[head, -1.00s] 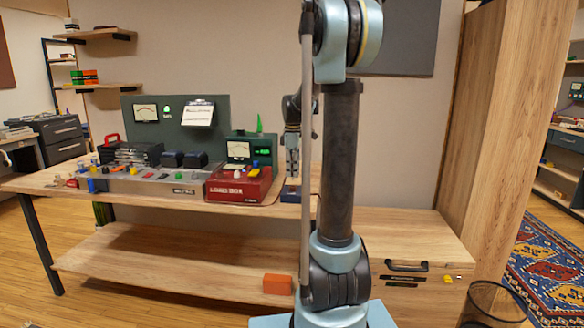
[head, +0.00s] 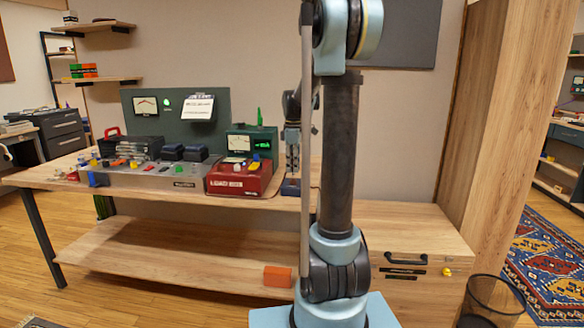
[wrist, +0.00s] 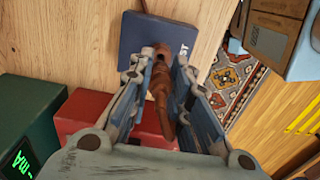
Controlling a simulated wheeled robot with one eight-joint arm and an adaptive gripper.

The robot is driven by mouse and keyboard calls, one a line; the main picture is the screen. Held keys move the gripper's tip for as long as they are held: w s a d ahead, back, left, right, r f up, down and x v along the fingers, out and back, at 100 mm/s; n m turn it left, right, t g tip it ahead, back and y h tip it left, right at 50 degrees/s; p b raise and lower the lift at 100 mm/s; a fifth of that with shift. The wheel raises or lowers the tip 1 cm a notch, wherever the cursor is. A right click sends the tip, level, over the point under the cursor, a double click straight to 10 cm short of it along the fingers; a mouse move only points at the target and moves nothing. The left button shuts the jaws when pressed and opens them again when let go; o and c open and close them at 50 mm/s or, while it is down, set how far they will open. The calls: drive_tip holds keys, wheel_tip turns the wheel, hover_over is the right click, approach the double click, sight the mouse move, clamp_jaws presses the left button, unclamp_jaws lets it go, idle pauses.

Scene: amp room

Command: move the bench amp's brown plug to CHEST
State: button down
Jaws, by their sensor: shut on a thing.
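The brown plug (wrist: 160,85) is between the fingers of my gripper (wrist: 162,66) in the wrist view, and the gripper is shut on it. The plug's far end meets or overlaps the face of a dark blue box (wrist: 138,38) whose visible lettering ends in "ST". I cannot tell whether the plug is seated in it. In the head view my gripper (head: 292,165) points down right above the blue box (head: 290,188) at the bench's right part; the plug is too small to make out there.
The red load box (head: 238,182) and a green meter (head: 250,145) stand just left of the blue box. Further left is a grey panel (head: 140,178) with several coloured plugs. A wood cabinet (head: 410,235) and wire bin (head: 492,298) are at right.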

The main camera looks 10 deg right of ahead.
drive_tip(key=shift+f, duration=1.65)
idle(1.8)
drive_tip(key=c, duration=1.4)
unclamp_jaws()
wheel_tip(320, 180, up, 12)
drive_tip(key=shift+d+f, duration=0.1)
drive_tip(key=s+f+m, duration=0.4)
drive_tip(key=s+f, duration=0.2)
drive_tip(key=s, duration=0.5)
drive_tip(key=s+f+m+t, duration=0.1)
drive_tip(key=s+f+m, duration=0.4)
drive_tip(key=s, duration=0.7)
drive_tip(key=s+f+m+t, duration=0.1)
drive_tip(key=s+f+m, duration=0.4)
drive_tip(key=s+f, duration=0.4)
drive_tip(key=shift+s+f, duration=0.15)
drive_tip(key=shift+s, duration=0.55)
drive_tip(key=shift+s+f, duration=0.1)
drive_tip(key=shift+s, duration=0.6)
